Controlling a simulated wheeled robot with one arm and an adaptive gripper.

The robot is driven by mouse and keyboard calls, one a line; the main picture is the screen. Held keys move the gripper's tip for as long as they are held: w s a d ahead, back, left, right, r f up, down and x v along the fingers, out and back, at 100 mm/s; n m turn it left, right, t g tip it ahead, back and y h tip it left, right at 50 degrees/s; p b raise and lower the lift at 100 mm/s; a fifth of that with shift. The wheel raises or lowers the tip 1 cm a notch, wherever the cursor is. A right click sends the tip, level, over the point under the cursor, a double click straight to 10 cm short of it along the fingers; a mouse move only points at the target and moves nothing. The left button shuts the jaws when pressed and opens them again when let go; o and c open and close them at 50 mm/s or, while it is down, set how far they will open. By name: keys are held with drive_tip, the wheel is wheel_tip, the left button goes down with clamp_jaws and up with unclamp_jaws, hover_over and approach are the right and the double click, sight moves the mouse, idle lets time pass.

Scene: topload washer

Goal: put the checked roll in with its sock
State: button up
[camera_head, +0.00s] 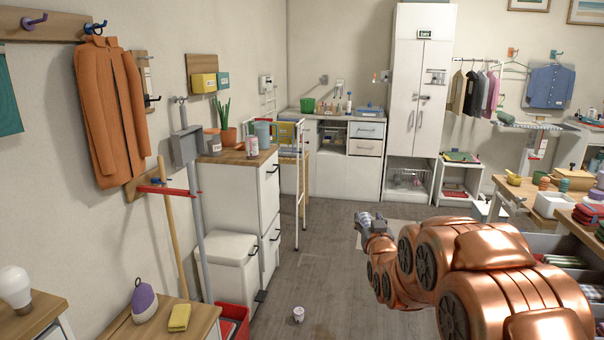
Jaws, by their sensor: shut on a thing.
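My gripper (365,230) is at the end of my copper arm, right of the picture's middle, in the air above the floor. It is shut on a small pale grey-blue thing (367,219) at its tip. That thing is too small to tell whether it is the checked roll. A small whitish and purple roll-like thing (298,314) lies on the floor at the bottom middle, apart from my gripper. No sock can be made out for certain. My arm hides part of the right side.
Open grey bins (577,244) with folded cloth stand at the right edge, partly behind my arm. A workbench (515,193) is above them. A white lidded bin (228,247) and cabinet stand left; a red crate (236,318) is below.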

sight(369, 219)
wheel_tip(369, 219, up, 14)
drive_tip(key=p, duration=1.3)
drive_tip(key=shift+r, duration=0.2)
drive_tip(key=shift+s+d, duration=0.1)
